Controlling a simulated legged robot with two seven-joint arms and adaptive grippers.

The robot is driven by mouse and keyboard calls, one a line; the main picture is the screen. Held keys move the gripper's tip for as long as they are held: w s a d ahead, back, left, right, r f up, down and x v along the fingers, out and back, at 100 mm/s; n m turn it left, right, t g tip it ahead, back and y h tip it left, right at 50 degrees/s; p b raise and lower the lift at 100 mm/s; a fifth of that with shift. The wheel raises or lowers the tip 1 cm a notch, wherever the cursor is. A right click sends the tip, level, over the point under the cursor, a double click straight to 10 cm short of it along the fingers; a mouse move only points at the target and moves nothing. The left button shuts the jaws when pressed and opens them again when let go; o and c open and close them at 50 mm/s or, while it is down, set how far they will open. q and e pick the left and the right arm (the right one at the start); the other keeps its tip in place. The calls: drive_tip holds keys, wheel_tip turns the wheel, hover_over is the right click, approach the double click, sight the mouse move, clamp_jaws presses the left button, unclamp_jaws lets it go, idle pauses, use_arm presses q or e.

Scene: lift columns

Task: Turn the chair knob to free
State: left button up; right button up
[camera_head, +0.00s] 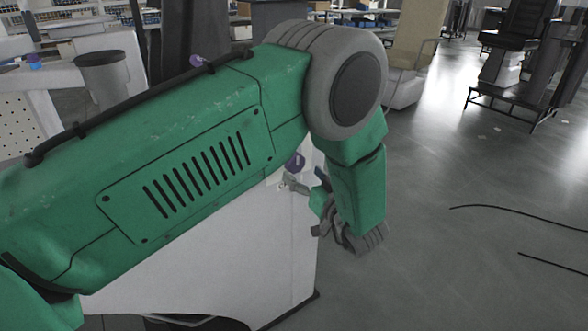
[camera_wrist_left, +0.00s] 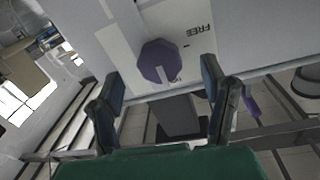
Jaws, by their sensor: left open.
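The purple knob (camera_wrist_left: 158,52) is many-sided and carries a pale pointer line on its face. It sits on a light panel (camera_wrist_left: 122,45) in the left wrist view. The word FREE (camera_wrist_left: 200,30) is printed upside down beside it; another label near the knob is partly covered. In the head view the knob (camera_head: 296,162) shows just past my green arm, on the white housing. My left gripper (camera_wrist_left: 161,82) is open, its two fingers apart on either side of the knob in the picture; I cannot tell whether they touch it. It also shows in the head view (camera_head: 306,183). My right gripper is out of view.
The white housing (camera_head: 250,250) stands beneath my left arm. Another purple part (camera_wrist_left: 251,104) shows right of the fingers. A black chair (camera_head: 520,40) stands at the back right. Black cables (camera_head: 515,216) lie on the mostly clear grey floor at right.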

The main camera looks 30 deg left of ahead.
sight(298, 166)
use_arm(q)
drive_tip(key=x, duration=0.3)
drive_tip(key=shift+w+d+r+b, duration=0.15)
drive_tip(key=shift+w+r+b, duration=0.05)
drive_tip(key=shift+w+b, duration=0.1)
drive_tip(key=shift+w+a+f, duration=0.1)
drive_tip(key=shift+a, duration=0.5)
drive_tip(key=shift+w+a+f, duration=0.1)
drive_tip(key=shift+a, duration=0.45)
drive_tip(key=shift+d+r, duration=0.1)
drive_tip(key=shift+d, duration=0.25)
drive_tip(key=c, duration=1.2)
